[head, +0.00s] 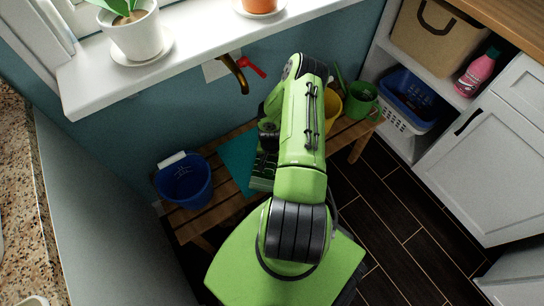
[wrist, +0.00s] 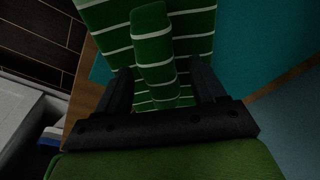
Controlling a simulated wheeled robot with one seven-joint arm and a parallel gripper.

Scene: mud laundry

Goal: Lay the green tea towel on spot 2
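The green tea towel (wrist: 95,15) has white stripes and a raised fold in its middle in the wrist view. It lies over a teal mat (wrist: 255,35). In the head view, a green striped part of the towel (head: 262,174) shows beside my arm on the teal mat (head: 236,160); my arm hides the rest. My gripper (wrist: 162,72) is over the towel, its two dark fingers apart on either side of the raised fold, with gaps between fold and fingers. I cannot make out any number marking spot 2.
The wooden bench (head: 196,222) carries a blue bucket (head: 184,182) at left, with a yellow container (head: 332,108) and green watering can (head: 359,100) at right. A brass tap (head: 234,72) juts from the wall above. A blue-and-white basket (head: 408,100) sits on a shelf.

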